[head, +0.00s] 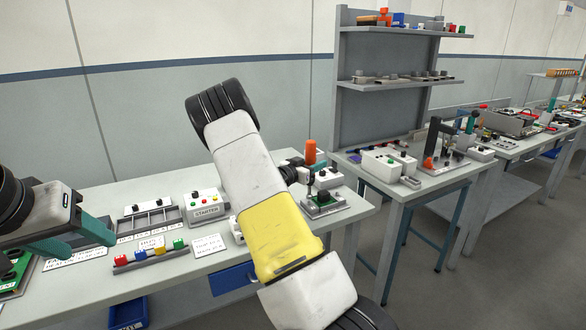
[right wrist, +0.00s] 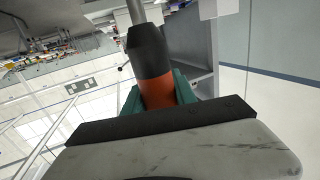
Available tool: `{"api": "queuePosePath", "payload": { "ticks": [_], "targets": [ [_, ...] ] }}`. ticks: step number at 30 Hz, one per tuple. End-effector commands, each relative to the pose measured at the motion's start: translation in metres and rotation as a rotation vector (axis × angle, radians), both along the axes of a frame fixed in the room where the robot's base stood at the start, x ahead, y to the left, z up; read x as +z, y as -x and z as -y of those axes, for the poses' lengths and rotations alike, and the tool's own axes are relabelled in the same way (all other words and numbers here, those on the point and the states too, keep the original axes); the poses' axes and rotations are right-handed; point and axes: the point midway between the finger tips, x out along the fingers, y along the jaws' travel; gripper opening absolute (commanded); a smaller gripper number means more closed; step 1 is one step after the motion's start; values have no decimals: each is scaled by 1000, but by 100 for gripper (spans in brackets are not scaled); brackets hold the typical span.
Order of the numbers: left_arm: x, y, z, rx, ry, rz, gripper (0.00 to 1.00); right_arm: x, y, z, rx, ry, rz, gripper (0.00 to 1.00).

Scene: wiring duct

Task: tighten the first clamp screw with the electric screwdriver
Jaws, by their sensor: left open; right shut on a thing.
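The electric screwdriver (right wrist: 152,65) shows in the right wrist view, with a black nose, an orange body and a thin metal shaft. My right gripper (right wrist: 158,92) has its teal fingers shut around the orange body. In the head view the screwdriver's orange part (head: 310,151) shows above a small fixture with a green part (head: 322,198) at the bench's right end. My right arm hides part of this area. I cannot make out the first clamp screw or whether the bit touches anything. My left gripper (head: 98,236) is open and empty over the bench's left side.
A STARTER box (head: 203,208) and a grey compartment tray (head: 150,221) stand mid-bench. A row of coloured blocks (head: 150,253) and white label cards (head: 208,245) lie in front. A green board (head: 14,273) lies far left.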

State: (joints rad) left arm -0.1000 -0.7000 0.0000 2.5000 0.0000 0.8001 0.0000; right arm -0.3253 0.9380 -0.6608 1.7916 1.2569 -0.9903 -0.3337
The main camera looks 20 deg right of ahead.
Motion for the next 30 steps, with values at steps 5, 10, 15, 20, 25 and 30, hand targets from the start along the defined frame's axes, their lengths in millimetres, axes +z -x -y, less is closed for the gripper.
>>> {"api": "queuePosePath", "payload": {
  "ticks": [5, 10, 15, 20, 25, 30],
  "targets": [
    [0, 0, 0, 0, 0, 0, 54, 16, 0, 0, -1, 2, 4, 0],
    [0, 0, 0, 0, 0, 0, 54, 30, 0, 1, -1, 2, 4, 0],
    [0, 0, 0, 0, 0, 0, 54, 40, 0, 1, -1, 2, 4, 0],
    [0, 0, 0, 0, 0, 0, 54, 41, 0, 1, -1, 2, 2, 0],
    [0, 0, 0, 0, 0, 0, 54, 41, 0, 1, -1, 2, 2, 0],
    [0, 0, 0, 0, 0, 0, 54, 41, 0, 1, -1, 2, 2, 0]
  ]
}}
